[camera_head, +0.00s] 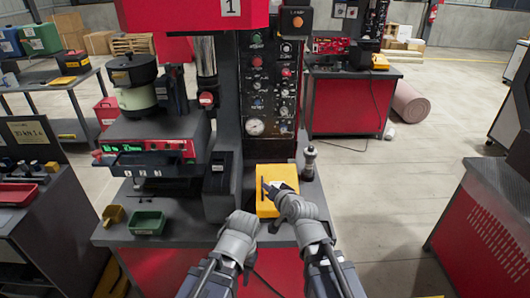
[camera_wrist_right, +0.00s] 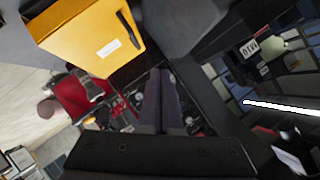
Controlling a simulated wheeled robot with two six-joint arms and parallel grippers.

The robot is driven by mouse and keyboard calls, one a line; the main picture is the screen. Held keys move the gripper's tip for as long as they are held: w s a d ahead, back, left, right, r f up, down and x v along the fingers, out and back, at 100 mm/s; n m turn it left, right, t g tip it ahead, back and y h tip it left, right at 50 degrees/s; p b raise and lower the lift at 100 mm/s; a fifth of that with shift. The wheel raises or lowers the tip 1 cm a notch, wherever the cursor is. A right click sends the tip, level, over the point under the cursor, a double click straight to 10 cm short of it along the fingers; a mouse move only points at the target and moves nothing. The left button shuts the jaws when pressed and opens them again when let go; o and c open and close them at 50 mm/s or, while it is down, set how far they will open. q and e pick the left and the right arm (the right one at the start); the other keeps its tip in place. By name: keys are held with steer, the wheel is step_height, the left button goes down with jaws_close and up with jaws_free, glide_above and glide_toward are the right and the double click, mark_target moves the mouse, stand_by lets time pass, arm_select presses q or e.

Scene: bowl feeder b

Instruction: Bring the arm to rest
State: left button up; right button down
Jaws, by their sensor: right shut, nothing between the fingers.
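My right gripper (camera_head: 268,189) is in front of the yellow box (camera_head: 287,182) on the machine's bench in the head view. In the right wrist view its two dark fingers (camera_wrist_right: 163,98) are together with nothing between them. The yellow box (camera_wrist_right: 85,38), with a white label and a black handle or slot, shows at the upper left there, apart from the fingers. My left gripper (camera_head: 240,222) is lower, near the bench's front edge; its fingers cannot be made out.
A bowl feeder (camera_head: 133,85) stands on a control unit (camera_head: 155,150) at the left. A green bin (camera_head: 148,223) and a small yellow bin (camera_head: 113,215) lie at the bench's front left. A dark post (camera_head: 309,160) stands right of the yellow box.

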steer(key=s+a+f+n+g+h, duration=0.2)
steer(key=s+f+n+g, duration=0.4)
steer(key=s+f, duration=0.45)
steer(key=s+d+f+n+g+h, duration=0.1)
steer(key=s+d+g+h, duration=0.1)
steer(key=s, duration=0.4)
steer(key=s+d+f+n+g+h, duration=0.1)
steer(key=s+d+g+h, duration=0.1)
steer(key=s, duration=0.4)
steer(key=d+g, duration=0.1)
steer(key=g, duration=0.1)
steer(key=shift+f+g, duration=0.2)
steer(key=shift+g, duration=0.2)
steer(key=shift+w, duration=0.1)
